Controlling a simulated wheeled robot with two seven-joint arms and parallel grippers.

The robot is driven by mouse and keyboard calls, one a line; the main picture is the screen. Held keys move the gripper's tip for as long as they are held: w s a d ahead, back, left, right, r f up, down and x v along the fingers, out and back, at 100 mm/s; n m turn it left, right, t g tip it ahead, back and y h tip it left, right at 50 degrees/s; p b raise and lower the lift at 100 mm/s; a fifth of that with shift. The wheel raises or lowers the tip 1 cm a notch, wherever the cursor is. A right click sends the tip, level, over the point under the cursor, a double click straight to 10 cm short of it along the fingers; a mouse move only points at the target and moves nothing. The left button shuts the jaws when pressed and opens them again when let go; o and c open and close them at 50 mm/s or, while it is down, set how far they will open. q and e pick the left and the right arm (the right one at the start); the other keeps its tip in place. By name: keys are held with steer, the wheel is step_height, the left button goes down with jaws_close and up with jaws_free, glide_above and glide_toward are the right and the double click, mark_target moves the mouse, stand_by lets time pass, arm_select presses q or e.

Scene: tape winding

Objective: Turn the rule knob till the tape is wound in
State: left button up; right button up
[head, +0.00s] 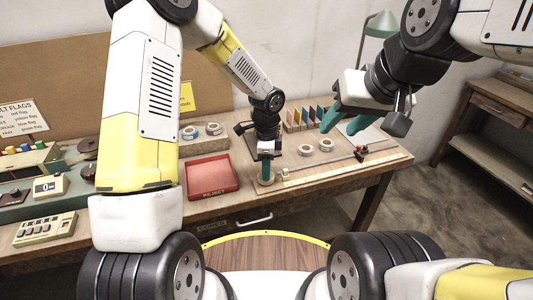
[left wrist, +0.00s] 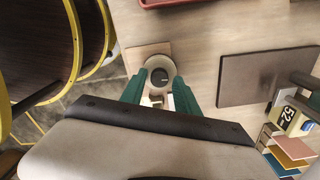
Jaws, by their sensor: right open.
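The rule's round reel (head: 267,184) stands at the front edge of the table on a thin board. In the left wrist view it is a pale ring with a dark round knob (left wrist: 158,76) at its centre. The pale tape (head: 318,170) runs out from it to the right. My left gripper (head: 266,172) points down over the reel. Its green fingers (left wrist: 160,84) stand apart on either side of the knob, with space between them and it; whether they touch the ring is unclear. My right gripper (head: 342,122) is open and empty above the table's right part.
A red reject tray (head: 211,190) lies left of the reel. Tape rolls (head: 305,150) and a row of coloured cards (head: 303,117) stand behind the tape. A small red-and-dark piece (head: 361,154) sits near its far end. A green lamp (head: 380,25) stands at the back.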

arm_select(q)
steer(key=shift+o, duration=0.3)
steer(key=shift+r, duration=3.85)
steer(key=shift+a+r, duration=0.15)
steer(key=shift+r, duration=0.1)
steer(key=s+a+r+n+t, duration=0.1)
steer(key=s+a+r+n, duration=0.35)
steer(key=r, duration=0.25)
steer(key=s+a+r+n+t, duration=0.2)
steer(key=s+a+r+n, duration=0.25)
steer(key=r, duration=0.35)
steer(key=s+a+r+n+t+h, duration=0.1)
steer(key=s+a+r+n, duration=0.1)
steer(key=s+n, duration=0.2)
steer(key=s+a+r+n+t+h, duration=0.1)
steer(key=s+a+r+n+t, duration=0.1)
steer(key=s+n, duration=0.3)
steer(key=shift+s+a+r, duration=0.55)
steer(key=shift+s+r, duration=0.25)
steer(key=shift+s, duration=0.15)
